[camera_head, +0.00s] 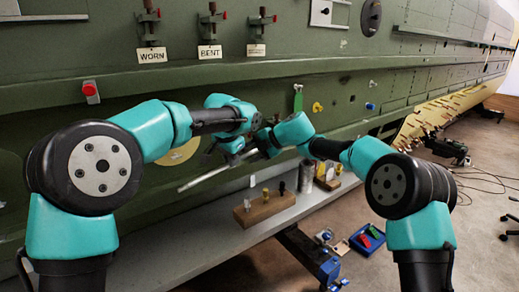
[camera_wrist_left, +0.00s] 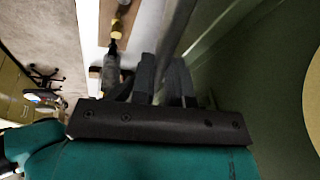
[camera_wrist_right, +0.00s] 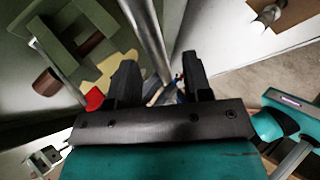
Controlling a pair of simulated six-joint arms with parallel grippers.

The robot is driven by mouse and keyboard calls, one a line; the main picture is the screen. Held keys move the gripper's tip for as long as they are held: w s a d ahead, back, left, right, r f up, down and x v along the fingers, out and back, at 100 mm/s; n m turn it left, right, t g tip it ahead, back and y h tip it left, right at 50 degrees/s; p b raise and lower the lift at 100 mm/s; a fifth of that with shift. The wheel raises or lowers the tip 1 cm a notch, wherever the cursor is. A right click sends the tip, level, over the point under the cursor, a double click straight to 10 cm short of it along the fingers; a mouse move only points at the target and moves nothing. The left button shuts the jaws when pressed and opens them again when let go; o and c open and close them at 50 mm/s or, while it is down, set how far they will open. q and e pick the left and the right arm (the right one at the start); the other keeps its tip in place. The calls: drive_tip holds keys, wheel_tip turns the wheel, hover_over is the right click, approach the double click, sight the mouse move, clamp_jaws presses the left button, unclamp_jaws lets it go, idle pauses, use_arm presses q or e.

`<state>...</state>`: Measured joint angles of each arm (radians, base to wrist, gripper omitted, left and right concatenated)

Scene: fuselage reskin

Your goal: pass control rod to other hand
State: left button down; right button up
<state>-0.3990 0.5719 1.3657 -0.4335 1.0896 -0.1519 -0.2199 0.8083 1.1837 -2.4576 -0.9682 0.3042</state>
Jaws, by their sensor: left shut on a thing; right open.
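The control rod (camera_head: 205,179) is a thin silver-grey bar, held at a slant in front of the green fuselage. My left gripper (camera_head: 243,157) is shut on it near its upper right part. In the left wrist view the rod (camera_wrist_left: 178,30) runs away from the closed fingers (camera_wrist_left: 163,82). My right gripper (camera_head: 266,142) is close beside the left one. In the right wrist view its fingers (camera_wrist_right: 160,82) are open, and the rod (camera_wrist_right: 150,38) appears in the gap between them. Whether they touch it I cannot tell. The rod's upper end is partly hidden in the head view.
Labelled holders reading WORN (camera_head: 151,54) and BENT (camera_head: 209,52) hang on the fuselage above the arms. A wooden block with pegs (camera_head: 265,207) stands on the grey ledge below. A blue tray (camera_head: 367,239) lies lower right. Floor at the right is largely open.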

drive_tip(key=shift+a+f, duration=0.15)
clamp_jaws()
use_arm(q)
drive_tip(key=c, duration=1)
unclamp_jaws()
drive_tip(key=shift+c, duration=0.2)
drive_tip(key=v, duration=1.2)
drive_tip(key=shift+f, duration=0.1)
